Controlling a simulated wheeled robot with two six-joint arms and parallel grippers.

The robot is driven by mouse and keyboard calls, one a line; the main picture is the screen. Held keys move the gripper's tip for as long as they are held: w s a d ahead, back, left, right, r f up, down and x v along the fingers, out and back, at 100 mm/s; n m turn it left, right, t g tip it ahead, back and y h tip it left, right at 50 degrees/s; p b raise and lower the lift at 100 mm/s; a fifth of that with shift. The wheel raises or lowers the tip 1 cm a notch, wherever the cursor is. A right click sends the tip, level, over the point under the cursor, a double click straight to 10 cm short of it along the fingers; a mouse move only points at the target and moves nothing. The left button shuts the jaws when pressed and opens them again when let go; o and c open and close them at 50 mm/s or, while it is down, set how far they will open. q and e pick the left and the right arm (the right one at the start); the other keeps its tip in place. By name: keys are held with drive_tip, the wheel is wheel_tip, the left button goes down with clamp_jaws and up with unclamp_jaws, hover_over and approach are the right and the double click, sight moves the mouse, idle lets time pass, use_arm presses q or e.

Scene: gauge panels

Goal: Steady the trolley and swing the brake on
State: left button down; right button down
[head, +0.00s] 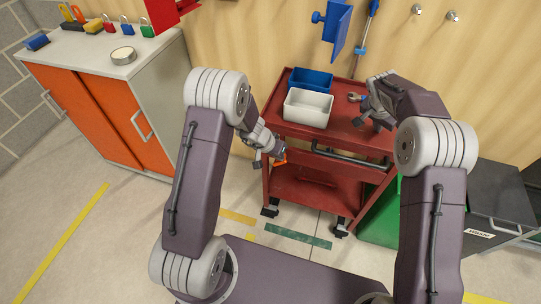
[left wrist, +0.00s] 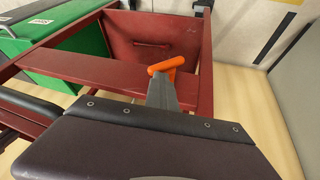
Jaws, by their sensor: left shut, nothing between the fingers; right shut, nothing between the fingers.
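The red trolley (head: 300,187) stands in the middle of the head view, with a dark push handle (head: 350,160) along its near side. An orange brake lever (head: 281,162) is at its near left corner; it also shows in the left wrist view (left wrist: 166,65). My left gripper (head: 268,160) is shut and empty, its fingertips right at the orange lever; I cannot tell whether they touch. My right gripper (head: 374,122) is shut and empty, over the right part of the trolley's top; contact there is unclear.
A white bin (head: 308,108) and a blue bin (head: 311,78) sit on the trolley's top. An orange-doored cabinet (head: 95,108) with padlocks stands at left. A green and black box (head: 380,217) is close at the trolley's right. Floor at the left front is clear.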

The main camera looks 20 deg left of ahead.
use_arm(q)
drive_tip(key=shift+d+f, duration=0.15)
drive_tip(key=shift+d, duration=0.75)
use_arm(e)
drive_tip(key=shift+s+f, duration=0.15)
drive_tip(key=shift+f, duration=0.1)
drive_tip(key=shift+s+r, duration=0.1)
drive_tip(key=shift+r, duration=0.05)
use_arm(q)
drive_tip(key=d+f, duration=0.1)
drive_tip(key=d+f+y, duration=0.1)
drive_tip(key=shift+s+d, duration=0.3)
drive_tip(key=shift+d, duration=0.05)
use_arm(e)
drive_tip(key=shift+r, duration=0.1)
use_arm(q)
drive_tip(key=shift+s, duration=0.1)
use_arm(e)
drive_tip(key=shift+w, duration=0.3)
drive_tip(key=shift+s+f, duration=0.15)
drive_tip(key=shift+f, duration=0.1)
use_arm(q)
drive_tip(key=v, duration=1.2)
drive_tip(key=shift+w+d+r, duration=0.15)
drive_tip(key=shift+w+r, duration=0.15)
drive_tip(key=shift+r, duration=0.15)
